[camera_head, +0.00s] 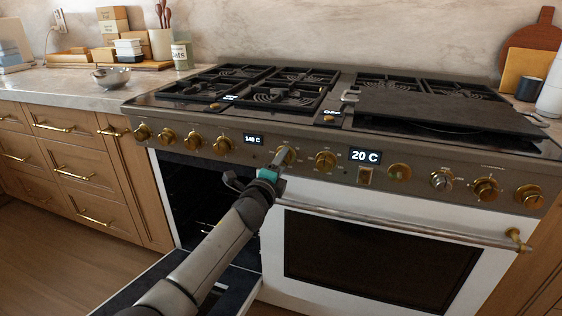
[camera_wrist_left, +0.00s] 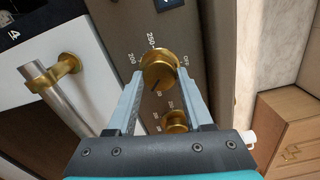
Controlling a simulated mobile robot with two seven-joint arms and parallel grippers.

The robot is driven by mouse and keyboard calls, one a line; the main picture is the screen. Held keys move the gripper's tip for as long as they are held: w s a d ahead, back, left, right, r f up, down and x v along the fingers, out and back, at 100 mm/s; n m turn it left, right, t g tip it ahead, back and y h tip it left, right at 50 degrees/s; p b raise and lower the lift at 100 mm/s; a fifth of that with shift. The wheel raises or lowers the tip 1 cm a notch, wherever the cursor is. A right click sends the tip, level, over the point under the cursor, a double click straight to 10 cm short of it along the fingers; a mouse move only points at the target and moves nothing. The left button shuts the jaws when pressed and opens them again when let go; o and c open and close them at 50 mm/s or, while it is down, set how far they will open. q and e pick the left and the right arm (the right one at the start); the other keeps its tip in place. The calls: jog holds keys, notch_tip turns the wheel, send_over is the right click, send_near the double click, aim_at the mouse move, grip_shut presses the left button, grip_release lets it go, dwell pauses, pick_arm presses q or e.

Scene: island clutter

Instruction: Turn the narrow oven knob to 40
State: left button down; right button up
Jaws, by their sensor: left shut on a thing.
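The brass oven knob (camera_head: 285,155) sits on the dark front panel, just right of the small lit display (camera_head: 253,139), which appears to read 140 C. My left gripper (camera_head: 278,161) reaches it from below and partly covers it. In the left wrist view, the knob (camera_wrist_left: 160,70) is between the two fingertips of my left gripper (camera_wrist_left: 160,82), which is shut on it. Numbers ring the knob, with 250 readable above it; a dark mark shows on its face. My right gripper is not in view.
The narrow oven's door (camera_head: 226,292) hangs open below my left arm. The wide oven's handle (camera_head: 400,227) sticks out at right. Another brass knob (camera_head: 326,160) is close by, right of the gripped one. A larger display (camera_head: 365,156) reads 20 C.

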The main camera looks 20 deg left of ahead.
pick_arm(q)
jog(key=shift+n+p, duration=3.15)
jog(key=shift+n, duration=5.85)
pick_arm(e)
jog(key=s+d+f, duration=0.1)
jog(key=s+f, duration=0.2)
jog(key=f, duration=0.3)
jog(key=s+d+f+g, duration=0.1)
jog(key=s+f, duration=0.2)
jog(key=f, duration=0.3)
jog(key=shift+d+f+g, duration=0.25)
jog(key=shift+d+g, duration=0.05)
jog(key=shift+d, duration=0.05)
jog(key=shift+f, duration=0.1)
pick_arm(q)
jog(key=shift+c, duration=1.4)
grip_release()
jog(key=shift+s+r, duration=0.1)
jog(key=shift+s, duration=0.05)
